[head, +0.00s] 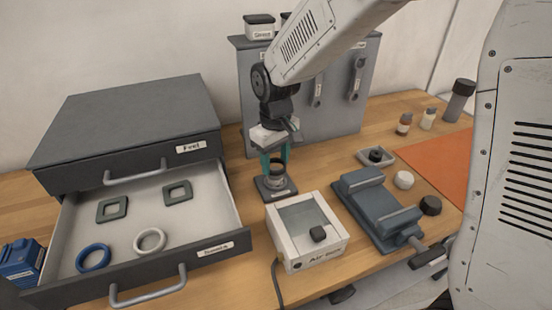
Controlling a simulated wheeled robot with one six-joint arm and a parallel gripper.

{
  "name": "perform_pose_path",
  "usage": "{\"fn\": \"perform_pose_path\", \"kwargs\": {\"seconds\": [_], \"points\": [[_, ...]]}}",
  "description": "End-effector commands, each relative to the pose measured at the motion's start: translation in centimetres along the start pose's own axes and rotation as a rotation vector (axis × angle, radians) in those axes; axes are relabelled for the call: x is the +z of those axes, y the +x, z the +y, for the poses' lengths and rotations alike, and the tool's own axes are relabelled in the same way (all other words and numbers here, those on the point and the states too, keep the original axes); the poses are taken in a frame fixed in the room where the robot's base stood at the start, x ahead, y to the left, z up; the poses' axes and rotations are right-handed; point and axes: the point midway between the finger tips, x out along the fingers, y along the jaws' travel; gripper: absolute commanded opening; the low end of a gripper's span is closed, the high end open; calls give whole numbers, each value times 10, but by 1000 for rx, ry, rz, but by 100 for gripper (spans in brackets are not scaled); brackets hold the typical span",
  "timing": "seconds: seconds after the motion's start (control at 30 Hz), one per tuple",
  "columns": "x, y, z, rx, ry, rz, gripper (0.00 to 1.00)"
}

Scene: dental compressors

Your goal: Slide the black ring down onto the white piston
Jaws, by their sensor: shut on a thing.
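My gripper (276,164), with teal fingers, points down over a small dark stand (284,192) left of centre. Its fingers are shut on a black ring (277,166), at the top of a short upright cylinder. The white piston (276,180) appears to be that cylinder, standing on the dark base between and below the fingertips. The ring and piston are small and partly hidden by the fingers. I cannot tell how far the ring sits over the piston.
The white air box (306,263) stands close in front of the stand. A blue-grey vise (376,208) is to the right. An open drawer (226,195) with several rings and square gaskets lies left. A grey panel (330,115) stands behind. A small tray (364,158) holds a black part.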

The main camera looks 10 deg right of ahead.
Motion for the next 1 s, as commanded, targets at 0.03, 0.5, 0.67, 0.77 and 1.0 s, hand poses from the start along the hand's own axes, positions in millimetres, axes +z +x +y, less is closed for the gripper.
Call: {"fn": "perform_pose_path", "kwargs": {"seconds": [0.03, 0.5, 0.67, 0.77, 1.0], "points": [[0, 0, 0, 0, 0, 0, 29], [0, 6, 0, 0, 0, -1, 29], [0, 8, 0, 0, 0, -1, 29], [0, 8, 0, 0, 0, -1, 29], [0, 8, 0, 0, 0, 0, 29]]}}
